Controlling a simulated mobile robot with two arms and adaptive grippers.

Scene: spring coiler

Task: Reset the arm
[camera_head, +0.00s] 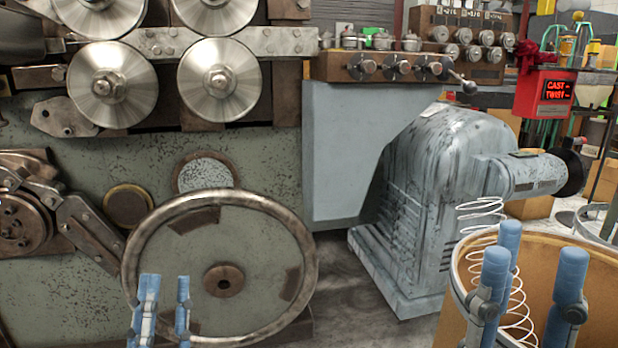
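My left gripper (166,295) is at the lower left, in front of the large handwheel. Its blue fingers point up with a gap between them, and nothing shows in the gap. My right gripper (530,275) is at the lower right, in front of the drum. Its blue fingers stand upright and spread apart. A white coil spring (482,215) runs down from beside the grey motor housing and passes behind or between the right fingers. I cannot tell whether it touches them. The wrists of both grippers are cut off by the bottom edge.
The spring coiler has shiny rollers (219,79), a large handwheel (300,240) and a grey motor housing (440,160). An open brown drum (590,252) stands at the lower right. Grey floor (350,300) shows between handwheel and motor.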

